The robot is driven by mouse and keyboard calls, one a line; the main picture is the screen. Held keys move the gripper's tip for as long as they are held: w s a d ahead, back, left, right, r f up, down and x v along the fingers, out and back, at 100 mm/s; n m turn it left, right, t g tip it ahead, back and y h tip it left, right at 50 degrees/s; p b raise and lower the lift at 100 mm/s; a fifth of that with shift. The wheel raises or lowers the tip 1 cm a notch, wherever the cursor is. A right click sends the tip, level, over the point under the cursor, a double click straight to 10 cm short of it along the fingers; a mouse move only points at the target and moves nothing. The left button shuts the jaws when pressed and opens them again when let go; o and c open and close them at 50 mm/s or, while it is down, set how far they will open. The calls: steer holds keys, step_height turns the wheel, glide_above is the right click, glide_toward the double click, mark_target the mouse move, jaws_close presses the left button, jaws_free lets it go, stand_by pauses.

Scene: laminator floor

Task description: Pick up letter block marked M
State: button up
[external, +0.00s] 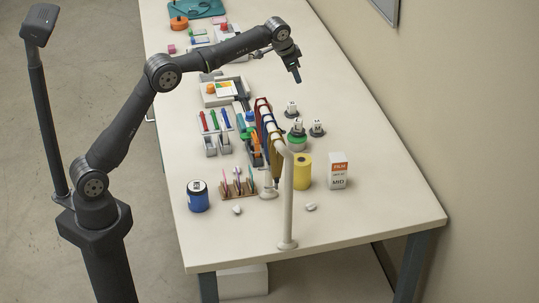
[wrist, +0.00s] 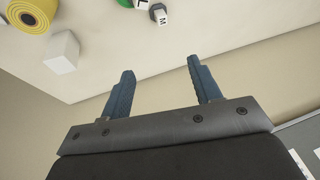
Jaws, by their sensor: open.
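The block marked M (wrist: 161,15) is at the top edge of the wrist view, pale-faced on a dark round base. My gripper (external: 296,76) is raised over the far part of the table, beyond the blocks. Its blue fingers (wrist: 160,68) are apart, with nothing between them, clear of the M block.
A yellow roll (external: 303,171) and a white film box (external: 338,170) are nearer. A white rail rack (external: 287,200) with hanging items stands left. The table's right side (external: 385,180) is clear.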

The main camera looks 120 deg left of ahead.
steer(key=n+t, duration=0.1)
steer(key=t, duration=0.3)
glide_toward(314, 122)
steer(key=x, duration=0.3)
steer(key=a+x, duration=0.1)
steer(key=shift+s+f, duration=0.15)
steer(key=shift+d+x, duration=0.2)
steer(key=shift+x, duration=0.95)
steer(key=shift+d+x, duration=0.15)
steer(key=shift+x, duration=2.05)
jaws_close()
